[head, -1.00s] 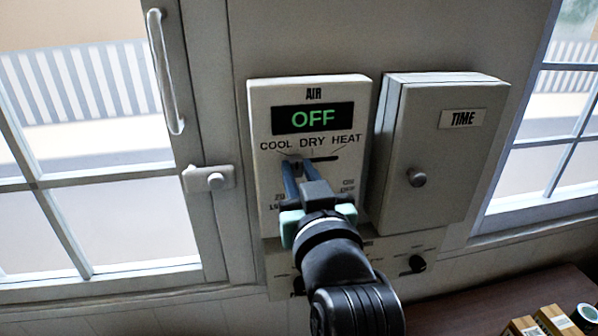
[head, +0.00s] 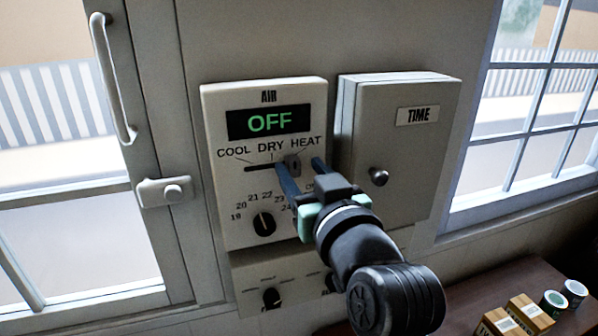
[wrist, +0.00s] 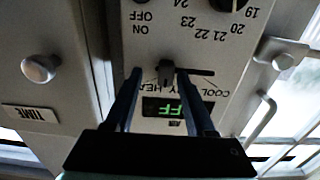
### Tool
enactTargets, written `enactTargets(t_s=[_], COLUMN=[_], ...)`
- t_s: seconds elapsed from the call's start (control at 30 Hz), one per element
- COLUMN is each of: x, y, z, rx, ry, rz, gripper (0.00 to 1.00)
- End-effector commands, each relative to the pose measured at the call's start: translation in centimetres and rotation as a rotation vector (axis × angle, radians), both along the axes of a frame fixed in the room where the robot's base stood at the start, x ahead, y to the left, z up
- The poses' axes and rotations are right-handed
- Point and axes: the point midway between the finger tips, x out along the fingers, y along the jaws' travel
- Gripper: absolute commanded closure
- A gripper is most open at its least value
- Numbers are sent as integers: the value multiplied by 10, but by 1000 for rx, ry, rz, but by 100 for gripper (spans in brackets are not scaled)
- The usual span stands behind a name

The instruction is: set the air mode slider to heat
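The white AIR panel (head: 225,190) has a display reading OFF and a slot marked COOL, DRY, HEAT. The slider knob (head: 294,164) sits at the right end of the slot, by HEAT. In the upside-down wrist view the knob (wrist: 165,72) shows at the slot's left end. My gripper (head: 299,163) is open, one blue finger on each side of the knob. In the wrist view my gripper (wrist: 158,73) has its right finger close to the knob and a gap on the left; I cannot tell if that finger touches it.
A temperature dial (head: 263,223) is below the slot. My gripper partly covers the ON/OFF marks. The TIME box (head: 400,150) stands out close on the right. A window latch (head: 165,192) is on the left. Boxes (head: 528,312) and cans stand on a table lower right.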

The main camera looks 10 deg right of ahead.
Motion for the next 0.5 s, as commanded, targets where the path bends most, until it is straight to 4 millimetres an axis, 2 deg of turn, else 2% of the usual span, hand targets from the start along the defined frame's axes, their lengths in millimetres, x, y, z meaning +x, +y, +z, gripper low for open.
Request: enactTargets(t_s=[0.3,0.5], x=[-2,-26], y=[1,-5], z=[0,-2], rx=[0,0], ry=[-2,-5], rz=[3,0], gripper=[45,45])
